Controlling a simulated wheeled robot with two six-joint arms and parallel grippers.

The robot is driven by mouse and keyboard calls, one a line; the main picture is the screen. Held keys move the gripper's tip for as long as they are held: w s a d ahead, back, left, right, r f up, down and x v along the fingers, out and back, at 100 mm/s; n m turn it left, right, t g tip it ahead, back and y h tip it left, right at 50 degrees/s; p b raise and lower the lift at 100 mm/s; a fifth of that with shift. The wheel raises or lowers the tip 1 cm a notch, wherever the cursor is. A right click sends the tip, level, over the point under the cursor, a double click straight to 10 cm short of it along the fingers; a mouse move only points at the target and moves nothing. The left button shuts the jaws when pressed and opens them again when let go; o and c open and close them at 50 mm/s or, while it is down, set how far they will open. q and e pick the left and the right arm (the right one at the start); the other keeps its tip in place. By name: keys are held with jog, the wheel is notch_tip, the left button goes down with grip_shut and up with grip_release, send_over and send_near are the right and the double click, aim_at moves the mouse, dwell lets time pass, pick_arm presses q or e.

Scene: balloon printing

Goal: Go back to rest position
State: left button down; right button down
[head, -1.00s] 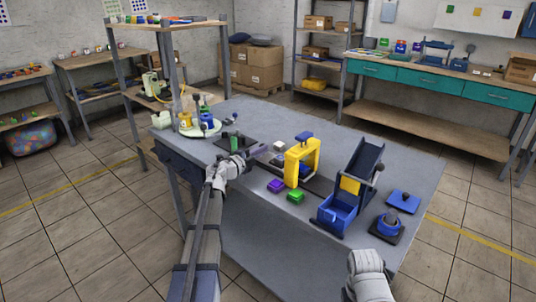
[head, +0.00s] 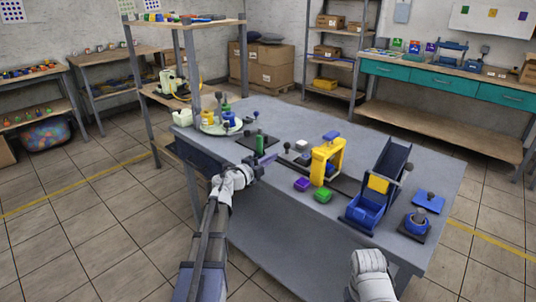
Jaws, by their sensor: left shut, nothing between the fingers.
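My left gripper (head: 268,159) is at the front left edge of the grey table (head: 290,128), in front of a small dark pad with a green upright piece (head: 260,143). Its fingers are shut, with nothing between them. My left arm comes up from the bottom left. Of my right arm only a white link shows at the bottom right; its gripper is out of view.
On the table stand a yellow press (head: 327,160), a purple block (head: 302,184), a green block (head: 322,195), a blue chute-like device (head: 367,211), a blue knobbed piece (head: 416,222) and a round plate (head: 213,129). A shelf stand (head: 196,60) rises at the left.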

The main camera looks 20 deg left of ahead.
pick_arm(q)
jog(key=shift+s+a, duration=0.1)
jog(key=shift+s, duration=0.4)
pick_arm(e)
jog(key=shift+s+a, duration=0.2)
jog(key=shift+a, duration=0.1)
